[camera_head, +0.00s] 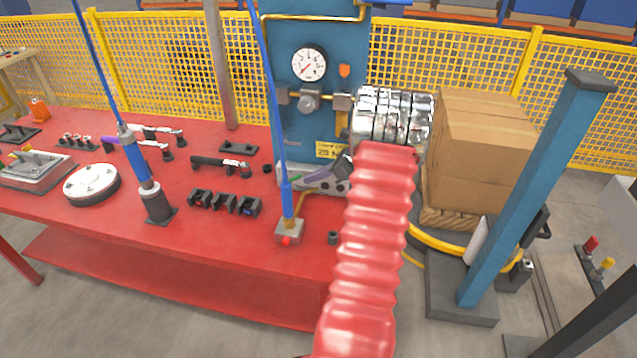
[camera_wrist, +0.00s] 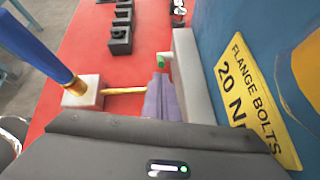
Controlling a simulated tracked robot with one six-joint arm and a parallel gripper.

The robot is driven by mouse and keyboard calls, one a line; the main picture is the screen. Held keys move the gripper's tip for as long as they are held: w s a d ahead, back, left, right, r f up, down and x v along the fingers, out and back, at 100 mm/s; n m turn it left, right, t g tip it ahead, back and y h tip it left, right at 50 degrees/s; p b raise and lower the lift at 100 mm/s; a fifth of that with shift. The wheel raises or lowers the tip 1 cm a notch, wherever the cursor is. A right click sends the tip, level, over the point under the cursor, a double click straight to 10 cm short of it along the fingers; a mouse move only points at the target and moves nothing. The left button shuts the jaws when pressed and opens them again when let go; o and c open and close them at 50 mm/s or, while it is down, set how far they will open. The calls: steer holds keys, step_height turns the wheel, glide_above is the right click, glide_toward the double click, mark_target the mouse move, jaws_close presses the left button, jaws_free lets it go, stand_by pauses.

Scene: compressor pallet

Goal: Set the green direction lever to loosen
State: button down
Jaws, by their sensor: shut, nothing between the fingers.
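The green direction lever (camera_wrist: 161,61) is a small green piece beside a pale grey block (camera_wrist: 186,70) in the wrist view. In the head view the green lever (camera_head: 296,181) is a small spot at the foot of the blue panel. My gripper (camera_wrist: 163,79) has purple fingers, shut and empty. Their tips point at the green lever and look close to it; whether they touch it I cannot tell. In the head view my gripper (camera_head: 306,178) reaches in from the right, and my red-sleeved arm hides part of the area.
A blue rod rises from a pale block (camera_head: 289,231) with a brass pipe beside the gripper. The blue panel (camera_wrist: 222,40) with a yellow label (camera_wrist: 255,95) is close on the right. Black holders (camera_head: 225,203) and wrenches lie on the red table (camera_head: 190,240). Cardboard boxes (camera_head: 480,150) stand right.

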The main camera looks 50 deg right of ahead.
steer(key=shift+w+a+r, duration=0.15)
steer(key=shift+w+r, duration=0.2)
steer(key=shift+r, duration=0.2)
steer(key=shift+w+a+r, duration=0.15)
steer(key=shift+w+r, duration=0.2)
steer(key=shift+r, duration=0.15)
steer(key=shift+s+f, duration=0.25)
steer(key=shift+s, duration=0.1)
steer(key=v, duration=1.1)
steer(key=shift+s, duration=0.25)
steer(key=shift+a, duration=0.15)
